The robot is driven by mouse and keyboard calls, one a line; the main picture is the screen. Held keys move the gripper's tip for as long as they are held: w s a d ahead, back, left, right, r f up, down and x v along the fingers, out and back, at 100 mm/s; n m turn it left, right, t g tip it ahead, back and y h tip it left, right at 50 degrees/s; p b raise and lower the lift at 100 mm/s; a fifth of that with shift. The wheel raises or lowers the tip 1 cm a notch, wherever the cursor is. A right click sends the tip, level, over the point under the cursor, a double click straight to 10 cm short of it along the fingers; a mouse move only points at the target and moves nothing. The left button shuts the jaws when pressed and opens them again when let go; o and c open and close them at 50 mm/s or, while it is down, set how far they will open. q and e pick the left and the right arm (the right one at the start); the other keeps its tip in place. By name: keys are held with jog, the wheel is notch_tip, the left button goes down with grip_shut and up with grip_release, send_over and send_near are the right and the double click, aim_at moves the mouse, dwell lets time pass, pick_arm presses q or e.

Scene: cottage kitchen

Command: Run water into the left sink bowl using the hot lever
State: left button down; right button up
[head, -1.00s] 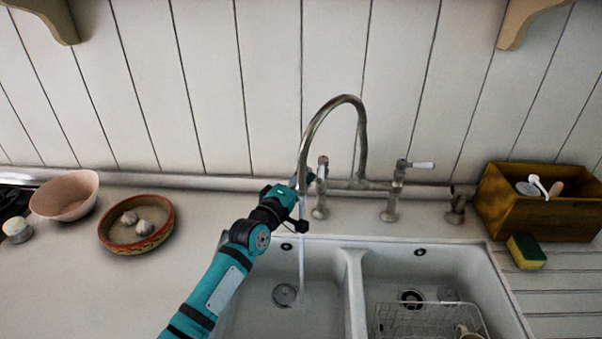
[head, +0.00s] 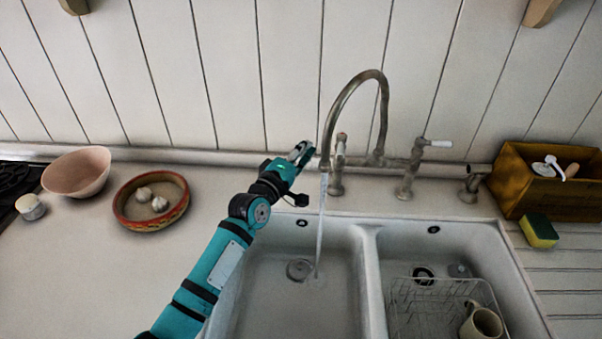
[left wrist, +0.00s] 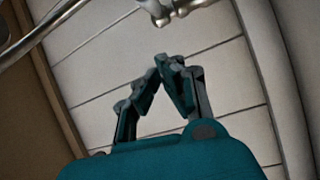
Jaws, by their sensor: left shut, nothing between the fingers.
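The bridge tap's curved spout (head: 352,90) stands behind the double sink. Water (head: 320,225) runs from it into the left bowl (head: 290,310), near the drain. The right lever (head: 437,143) has a white handle pointing right. My left gripper (head: 302,152) is just left of the spout and the left post, apart from them in the picture. In the left wrist view its fingertips (left wrist: 168,68) meet, with nothing between them. My right gripper is not in view.
The right bowl holds a wire rack (head: 430,305) and a mug (head: 482,323). A wooden box (head: 540,185) and a sponge (head: 538,230) stand at right. A dish with garlic (head: 130,215) and a pink bowl (head: 77,172) are at left. Counter between dish and sink is clear.

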pick_arm(q)
jog(key=s+d+b, duration=0.1)
jog(key=s+d, duration=0.1)
jog(key=s, duration=0.7)
jog(key=shift+d+f, duration=0.25)
jog(key=shift+f, duration=0.05)
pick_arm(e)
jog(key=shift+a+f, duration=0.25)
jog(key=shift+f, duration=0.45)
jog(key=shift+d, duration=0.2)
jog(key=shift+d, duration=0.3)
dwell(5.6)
